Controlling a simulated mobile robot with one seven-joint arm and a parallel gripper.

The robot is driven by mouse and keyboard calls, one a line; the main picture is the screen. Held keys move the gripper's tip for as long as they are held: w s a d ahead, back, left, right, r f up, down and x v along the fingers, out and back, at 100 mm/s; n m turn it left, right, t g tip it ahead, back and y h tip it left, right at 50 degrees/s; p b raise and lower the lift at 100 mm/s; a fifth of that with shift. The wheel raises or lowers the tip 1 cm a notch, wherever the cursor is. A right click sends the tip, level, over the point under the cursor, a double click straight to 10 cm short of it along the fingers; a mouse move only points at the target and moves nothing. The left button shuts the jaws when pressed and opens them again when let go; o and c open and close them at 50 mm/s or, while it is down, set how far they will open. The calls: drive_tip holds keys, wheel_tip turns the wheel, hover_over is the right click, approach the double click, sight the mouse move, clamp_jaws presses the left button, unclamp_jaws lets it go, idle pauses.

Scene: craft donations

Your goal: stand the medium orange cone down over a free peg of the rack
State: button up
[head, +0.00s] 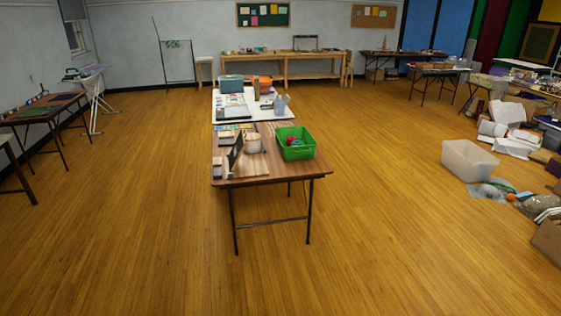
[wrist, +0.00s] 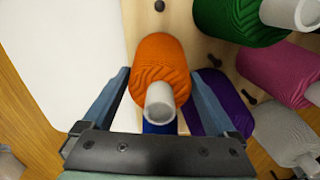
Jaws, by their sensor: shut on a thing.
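The orange cone (wrist: 158,58) is a wound thread cone with a pale tube end pointing towards the wrist camera. My gripper (wrist: 163,78) has one finger on each side of it and is shut on it. Behind it is the pale wooden rack (wrist: 170,18), with small dark pegs such as one at the top (wrist: 159,6) and one at the right (wrist: 248,97). The cone hides part of the rack, so I cannot tell its gap to the board. The head view shows neither my gripper nor clearly the rack.
Around it in the wrist view are a green cone (wrist: 235,20), a purple cone (wrist: 208,108), a pink cone (wrist: 275,72), a grey cone (wrist: 280,130) and a partly hidden blue one (wrist: 160,128). The head view shows a table (head: 275,172) with a green bin (head: 295,150); open floor surrounds it.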

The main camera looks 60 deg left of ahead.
drive_tip(key=shift+f, duration=0.1)
drive_tip(key=o, duration=1.2)
wheel_tip(320, 180, up, 13)
drive_tip(key=shift+r, duration=0.1)
